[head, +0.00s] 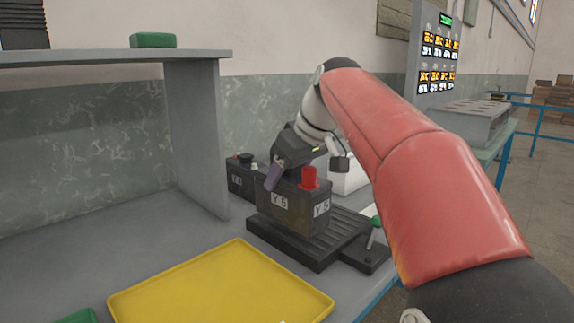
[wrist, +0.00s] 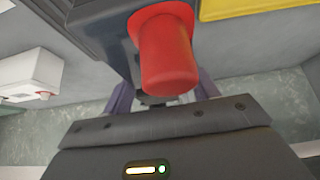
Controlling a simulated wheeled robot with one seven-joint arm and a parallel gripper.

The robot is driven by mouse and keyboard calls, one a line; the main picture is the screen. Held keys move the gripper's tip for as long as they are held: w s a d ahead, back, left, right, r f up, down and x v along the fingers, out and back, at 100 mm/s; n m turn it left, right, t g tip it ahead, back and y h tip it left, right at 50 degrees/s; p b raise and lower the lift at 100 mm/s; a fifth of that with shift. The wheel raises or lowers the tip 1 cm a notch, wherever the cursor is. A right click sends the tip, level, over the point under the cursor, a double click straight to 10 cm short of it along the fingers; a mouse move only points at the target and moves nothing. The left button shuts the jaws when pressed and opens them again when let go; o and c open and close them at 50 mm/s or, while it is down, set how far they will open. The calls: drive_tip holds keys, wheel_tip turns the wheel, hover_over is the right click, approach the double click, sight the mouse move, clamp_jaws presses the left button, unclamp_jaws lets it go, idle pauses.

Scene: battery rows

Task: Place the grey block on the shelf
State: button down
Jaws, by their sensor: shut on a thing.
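The grey block (head: 285,208) is a dark box with white labels, "Y 5" on its front, and a red knob (head: 309,176) on top. It is upright at the black ribbed stand (head: 300,248); I cannot tell whether it touches it. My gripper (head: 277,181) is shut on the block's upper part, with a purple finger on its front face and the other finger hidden. In the wrist view the red knob (wrist: 167,55) stands between the purple fingers, with part of the dark block (wrist: 95,22) behind. The grey shelf (head: 205,130) stands at the left.
A green block (head: 153,40) lies on the shelf top, beside a dark ribbed object (head: 22,25). A yellow tray (head: 222,285) lies in front. Another dark box (head: 240,178) and a white box (head: 346,178) stand behind. A green-knobbed lever (head: 375,228) is beside the stand.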

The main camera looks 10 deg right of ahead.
drive_tip(key=shift+f+b, duration=0.75)
drive_tip(key=shift+f, duration=0.25)
drive_tip(key=shift+f, duration=0.15)
drive_tip(key=c, duration=0.8)
unclamp_jaws()
drive_tip(key=shift+f, duration=0.1)
drive_tip(key=o, duration=0.4)
